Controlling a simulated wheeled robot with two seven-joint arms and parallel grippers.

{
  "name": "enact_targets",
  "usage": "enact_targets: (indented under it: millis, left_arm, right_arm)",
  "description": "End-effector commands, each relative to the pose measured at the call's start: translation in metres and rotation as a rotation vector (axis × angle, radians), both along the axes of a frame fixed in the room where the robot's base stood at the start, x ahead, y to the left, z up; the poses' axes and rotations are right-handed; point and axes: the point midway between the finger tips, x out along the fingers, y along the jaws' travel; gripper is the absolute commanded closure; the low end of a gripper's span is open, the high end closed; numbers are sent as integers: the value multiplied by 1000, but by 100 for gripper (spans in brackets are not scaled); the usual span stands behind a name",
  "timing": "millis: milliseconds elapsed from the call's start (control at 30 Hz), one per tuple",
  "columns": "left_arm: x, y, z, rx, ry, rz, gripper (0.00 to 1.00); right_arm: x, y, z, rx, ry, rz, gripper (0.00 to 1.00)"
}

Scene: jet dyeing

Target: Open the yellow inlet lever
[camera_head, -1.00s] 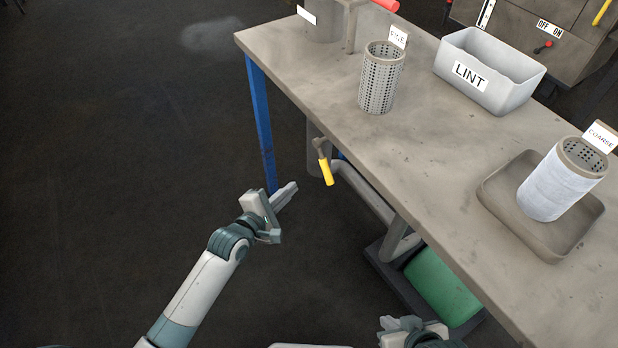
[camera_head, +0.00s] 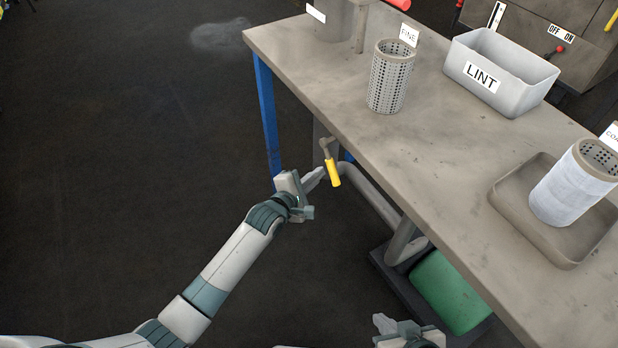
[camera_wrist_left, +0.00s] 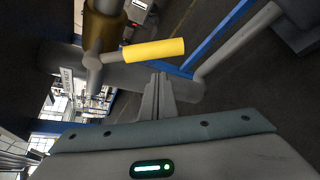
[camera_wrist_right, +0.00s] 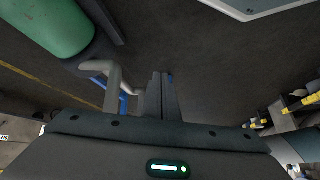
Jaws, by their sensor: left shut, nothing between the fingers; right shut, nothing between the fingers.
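The yellow inlet lever (camera_head: 333,172) hangs below the near edge of the table, on a grey pipe fitting, pointing down and slightly right. In the left wrist view the yellow handle (camera_wrist_left: 154,50) lies just beyond the fingertips. My left gripper (camera_head: 318,174) is shut and empty, its tips close beside the lever on its left; I cannot tell whether they touch. The fingers also show in the left wrist view (camera_wrist_left: 158,80). My right gripper (camera_head: 383,322) is shut and empty, low at the bottom edge, far from the lever; its fingers show in the right wrist view (camera_wrist_right: 161,80).
The table (camera_head: 440,150) overhangs the lever. On it stand the FINE basket (camera_head: 390,78), the LINT bin (camera_head: 500,75) and a wrapped basket (camera_head: 570,190) in a tray (camera_head: 535,238). A blue leg (camera_head: 267,115) and a green tank (camera_head: 450,290) are below. Open floor lies left.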

Motion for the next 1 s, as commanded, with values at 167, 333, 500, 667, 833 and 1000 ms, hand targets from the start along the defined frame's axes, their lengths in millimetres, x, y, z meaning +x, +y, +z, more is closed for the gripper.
enact_targets:
  millis: [167, 333, 500, 667, 833, 1000]
  left_arm:
    - [-9, -11, 11, -2, -1, 0, 100]
    - [-12, -15, 15, -1, -2, 0, 100]
    - [-13, -15, 15, -1, -2, 1, 100]
    - [-13, -15, 15, 0, -1, 0, 100]
    - [-13, -15, 15, -2, 2, 0, 100]
    - [-14, -15, 16, -11, 14, 1, 100]
  right_arm:
    - [-5, -7, -2, -18, 25, -2, 100]
    - [-4, -13, -6, -33, 39, -8, 100]
    - [3, -14, -5, -35, 29, -9, 100]
    - [4, -13, -4, -33, 25, -8, 100]
    - [1, -12, -3, -32, 29, -6, 100]
    - [-3, -13, -1, -40, 48, -8, 100]
